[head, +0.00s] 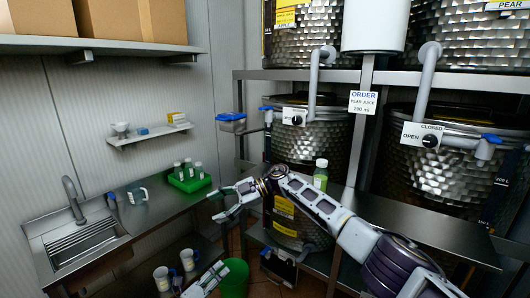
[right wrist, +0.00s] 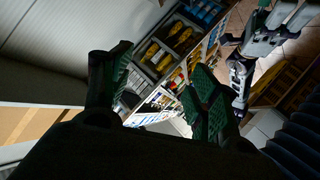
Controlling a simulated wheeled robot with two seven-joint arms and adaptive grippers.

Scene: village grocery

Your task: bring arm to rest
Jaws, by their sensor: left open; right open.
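My right arm reaches in from the lower right of the head view and across the steel counter. Its right gripper (head: 214,207) is open and points left, in front of the green rack. In the right wrist view the right gripper (right wrist: 158,90) shows two green-padded fingers spread apart with nothing between them. My left gripper (head: 212,276) is at the bottom edge of the head view, below the right one, open and only partly in view. I see nothing held in it.
A green rack (head: 189,181) holds several small bottles. The sink (head: 82,246) is at left. White mugs (head: 162,279) and a green bucket (head: 235,277) are low down. Steel tanks (head: 313,143) and valve pipes stand behind.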

